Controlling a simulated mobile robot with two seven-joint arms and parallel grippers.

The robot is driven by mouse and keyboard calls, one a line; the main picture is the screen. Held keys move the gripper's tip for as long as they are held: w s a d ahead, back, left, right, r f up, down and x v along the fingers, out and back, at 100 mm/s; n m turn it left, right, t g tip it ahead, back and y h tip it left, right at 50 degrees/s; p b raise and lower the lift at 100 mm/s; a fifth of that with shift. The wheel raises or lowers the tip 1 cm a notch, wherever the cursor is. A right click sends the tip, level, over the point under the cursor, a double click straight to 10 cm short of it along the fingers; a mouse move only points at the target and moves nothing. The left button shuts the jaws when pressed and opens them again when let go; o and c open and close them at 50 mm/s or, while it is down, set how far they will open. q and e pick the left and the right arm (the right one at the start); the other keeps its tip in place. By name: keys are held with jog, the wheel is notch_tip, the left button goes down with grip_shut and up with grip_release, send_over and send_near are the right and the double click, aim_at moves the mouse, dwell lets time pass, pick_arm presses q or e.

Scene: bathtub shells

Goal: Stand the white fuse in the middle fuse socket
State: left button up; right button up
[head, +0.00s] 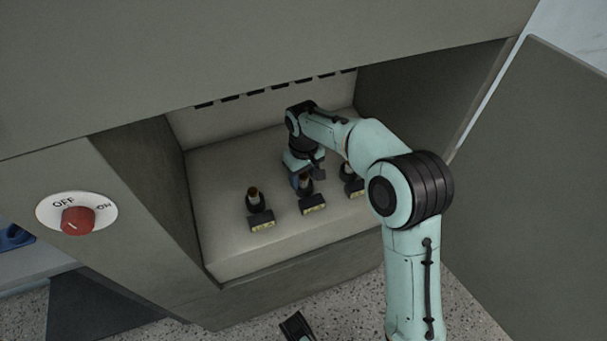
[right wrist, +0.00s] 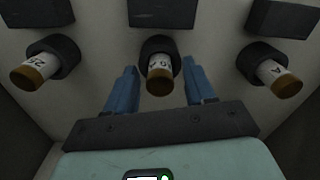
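The white fuse (right wrist: 160,75) with a brown end cap sits upright in the middle fuse socket (right wrist: 157,46), a black ring, in the right wrist view. In the head view the middle socket's brown-tipped fuse (head: 306,178) shows partly behind my right gripper (head: 299,182). The blue fingers of my right gripper (right wrist: 161,92) are apart, one on each side of this fuse, with a visible gap on both sides. Nothing is held between them.
Similar fuses stand in the left socket (head: 257,203) and right socket (head: 348,176). The cabinet walls close in around the pale panel. An open door (head: 540,190) is at the right. A red knob (head: 77,220) marked OFF and ON is on the front left.

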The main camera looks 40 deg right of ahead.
aim_at(304, 175)
pick_arm(q)
jog(key=s+d+r+g+h+p, duration=0.1)
jog(key=s+d+r+p, duration=0.1)
jog(key=s+r+p, duration=0.1)
jog(key=shift+s+d+r+g, duration=0.4)
jog(key=shift+s+r, duration=0.1)
jog(key=shift+s, duration=0.75)
pick_arm(e)
notch_tip(304, 175, up, 12)
jog(key=shift+r, duration=0.2)
